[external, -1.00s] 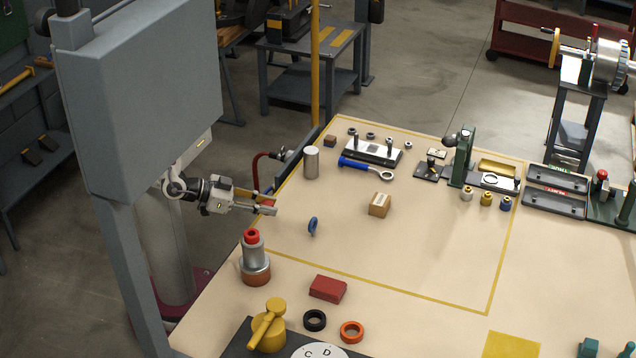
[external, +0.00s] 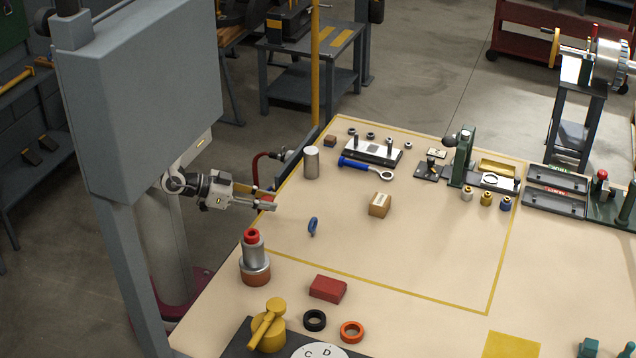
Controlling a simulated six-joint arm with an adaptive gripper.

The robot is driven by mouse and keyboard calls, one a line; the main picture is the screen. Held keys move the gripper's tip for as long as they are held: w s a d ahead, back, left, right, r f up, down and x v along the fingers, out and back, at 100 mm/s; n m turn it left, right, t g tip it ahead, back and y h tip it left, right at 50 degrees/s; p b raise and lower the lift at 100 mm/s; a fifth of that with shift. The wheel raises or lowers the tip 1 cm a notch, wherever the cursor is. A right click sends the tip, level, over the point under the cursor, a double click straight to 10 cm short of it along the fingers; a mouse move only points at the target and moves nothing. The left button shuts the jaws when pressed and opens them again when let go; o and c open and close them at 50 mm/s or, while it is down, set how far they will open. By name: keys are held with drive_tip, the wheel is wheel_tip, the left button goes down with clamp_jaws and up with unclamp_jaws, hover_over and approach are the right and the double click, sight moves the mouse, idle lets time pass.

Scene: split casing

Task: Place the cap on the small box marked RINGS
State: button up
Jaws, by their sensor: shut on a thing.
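My gripper (external: 270,205) is at the left edge of the table, pointing right, with its fingers shut on a small red piece (external: 267,197). Most of the piece is hidden by the fingers, and I cannot tell for sure that it is the cap. A small brown cardboard box (external: 380,205) with a pale label stands on the table, right of my gripper and well apart from it. The lettering is too small to read, so I cannot confirm that it says RINGS.
A blue ring-like piece (external: 312,227) stands between gripper and box. A red-topped grey stack (external: 254,258) and red block (external: 328,289) are nearer the front. The table right of the box is clear.

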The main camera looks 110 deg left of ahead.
drive_tip(key=shift+a, duration=0.15)
drive_tip(key=w+a+n+g+y, duration=0.1)
drive_tip(key=w+a+n+y, duration=0.15)
drive_tip(key=a, duration=0.65)
wheel_tip(320, 180, up, 5)
drive_tip(key=m+t+h, duration=0.2)
drive_tip(key=m+h, duration=0.3)
drive_tip(key=h, duration=0.1)
hover_over(377, 199)
drive_tip(key=shift+a+f+y, duration=0.1)
drive_tip(key=shift+y, duration=0.15)
drive_tip(key=shift+f, duration=0.1)
drive_tip(key=shift+f, duration=3.05)
